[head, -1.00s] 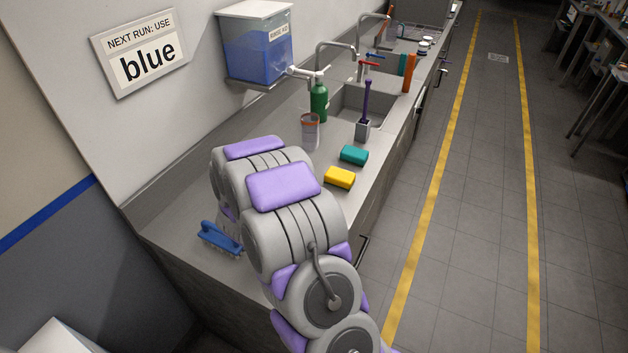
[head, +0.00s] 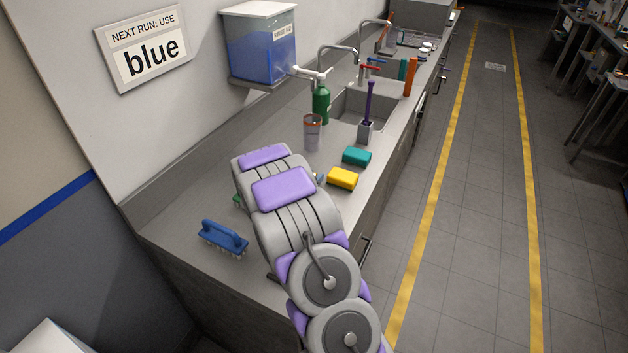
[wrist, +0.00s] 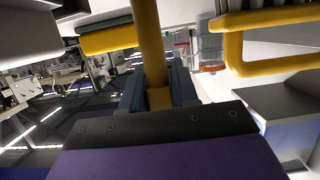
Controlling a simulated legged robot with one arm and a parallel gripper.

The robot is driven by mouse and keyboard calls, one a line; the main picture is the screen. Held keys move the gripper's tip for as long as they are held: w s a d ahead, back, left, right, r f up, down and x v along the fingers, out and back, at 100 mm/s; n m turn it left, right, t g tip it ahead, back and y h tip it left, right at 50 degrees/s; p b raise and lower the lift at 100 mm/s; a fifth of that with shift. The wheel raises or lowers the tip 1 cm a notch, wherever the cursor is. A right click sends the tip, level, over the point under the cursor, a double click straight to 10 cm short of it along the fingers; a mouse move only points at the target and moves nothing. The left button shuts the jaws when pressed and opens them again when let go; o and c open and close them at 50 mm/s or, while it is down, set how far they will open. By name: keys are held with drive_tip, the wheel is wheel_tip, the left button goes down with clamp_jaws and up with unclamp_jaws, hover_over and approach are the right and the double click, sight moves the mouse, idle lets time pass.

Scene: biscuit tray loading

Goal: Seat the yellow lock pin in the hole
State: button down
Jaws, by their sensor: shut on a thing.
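In the wrist view my gripper (wrist: 156,88) is shut on a yellow rod (wrist: 149,40), which I take to be the yellow lock pin. The rod runs up from between the two dark blue-grey fingers and out of the top of the picture. A separate thick yellow bar bent like a handle (wrist: 233,55) is to the right of it. A shorter yellow piece (wrist: 110,39) is to the left, under a dark teal edge. I cannot make out the hole in either view. In the head view my arm hides the gripper and the pin.
A grey counter (head: 190,192) carries a blue brush (head: 224,236), a yellow sponge (head: 342,178), a teal sponge (head: 356,156), a green bottle (head: 321,104) and a clear cup (head: 312,133). A sink (head: 350,106) lies beyond. The floor to the right is clear between yellow lines.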

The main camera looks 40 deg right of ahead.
drive_tip(key=shift+d, duration=0.25)
drive_tip(key=shift+d+f, duration=0.1)
drive_tip(key=shift+d, duration=0.1)
drive_tip(key=c, duration=1.1)
unclamp_jaws()
drive_tip(key=shift+d+f, duration=0.15)
drive_tip(key=shift+d, duration=0.15)
drive_tip(key=shift+o, duration=1.3)
drive_tip(key=shift+a, duration=0.2)
drive_tip(key=shift+s+a+r, duration=0.1)
drive_tip(key=shift+a+r, duration=0.25)
drive_tip(key=shift+a, duration=0.2)
drive_tip(key=p+v, duration=0.2)
drive_tip(key=v, duration=0.9)
